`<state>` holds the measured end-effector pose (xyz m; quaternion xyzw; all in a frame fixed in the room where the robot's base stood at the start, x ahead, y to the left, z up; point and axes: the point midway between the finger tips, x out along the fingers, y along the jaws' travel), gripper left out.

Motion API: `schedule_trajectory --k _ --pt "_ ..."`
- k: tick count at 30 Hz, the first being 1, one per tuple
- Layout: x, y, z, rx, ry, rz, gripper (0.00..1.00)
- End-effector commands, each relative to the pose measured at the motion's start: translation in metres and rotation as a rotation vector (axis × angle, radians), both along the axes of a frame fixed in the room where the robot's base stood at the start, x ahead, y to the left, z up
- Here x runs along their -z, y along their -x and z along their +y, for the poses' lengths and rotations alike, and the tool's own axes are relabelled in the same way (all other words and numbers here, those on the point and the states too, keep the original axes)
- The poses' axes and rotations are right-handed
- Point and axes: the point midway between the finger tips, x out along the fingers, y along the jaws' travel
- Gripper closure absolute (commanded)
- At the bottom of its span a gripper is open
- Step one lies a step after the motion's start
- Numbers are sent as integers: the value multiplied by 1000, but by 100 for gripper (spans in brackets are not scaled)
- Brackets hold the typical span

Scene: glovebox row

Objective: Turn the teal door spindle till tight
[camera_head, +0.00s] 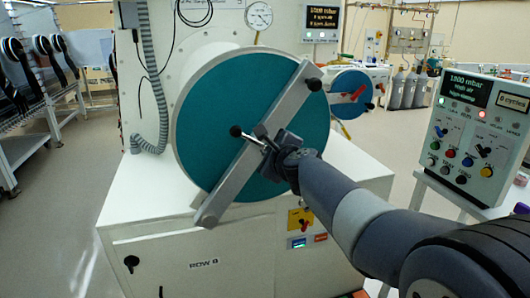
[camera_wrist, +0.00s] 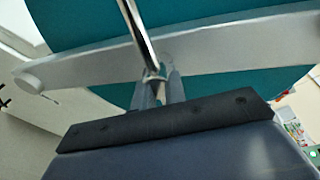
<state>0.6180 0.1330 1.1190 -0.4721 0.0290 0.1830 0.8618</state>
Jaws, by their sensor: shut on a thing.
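The large round teal door (camera_head: 215,110) faces me on the white chamber in the head view. A grey bar (camera_head: 235,165) lies across it, slanting from upper right to lower left. At the bar's middle is the spindle with a thin handle rod (camera_head: 248,136) ending in a black knob. My gripper (camera_head: 268,146) is at this spindle, shut on the handle rod. In the wrist view the metal rod (camera_wrist: 140,35) runs up from between the fingers (camera_wrist: 158,88), with the grey bar (camera_wrist: 210,58) and teal door (camera_wrist: 85,22) behind. The spindle's hub is mostly hidden.
A smaller teal door (camera_head: 350,92) with a red handle is at the back right. A control panel (camera_head: 472,135) stands at right, close to my arm. A pressure gauge (camera_head: 258,15) is above the door. A corrugated hose (camera_head: 152,80) hangs at left. Floor at left is clear.

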Motion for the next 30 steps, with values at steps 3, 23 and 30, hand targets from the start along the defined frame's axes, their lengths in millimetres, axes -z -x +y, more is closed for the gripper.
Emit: schedule_trajectory --k 3,23,30 --pt "4 0 -6 2 -92 28 100" --pt "5 0 -5 0 -697 203 100" --pt "5 1 -4 1 -917 267 100"
